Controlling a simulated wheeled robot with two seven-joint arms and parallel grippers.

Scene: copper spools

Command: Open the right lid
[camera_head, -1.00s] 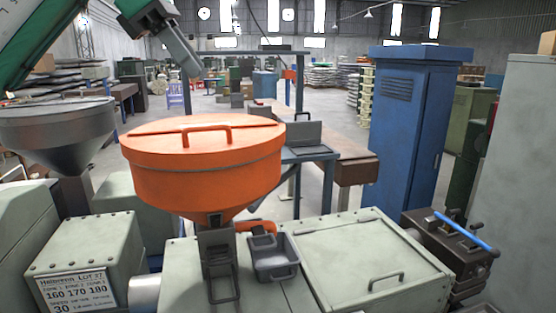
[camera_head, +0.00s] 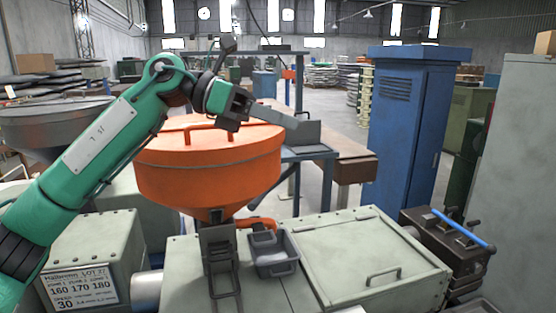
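The orange hopper (camera_head: 205,180) stands at centre left with a flat round lid (camera_head: 255,137) on top. My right gripper is not in view.
A grey hopper (camera_head: 45,120) stands at left, partly behind my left arm. A pale green panel (camera_head: 345,260) with a bar handle (camera_head: 384,278) lies right of a small grey bin (camera_head: 275,250). A tall blue cabinet (camera_head: 408,140) stands at right.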

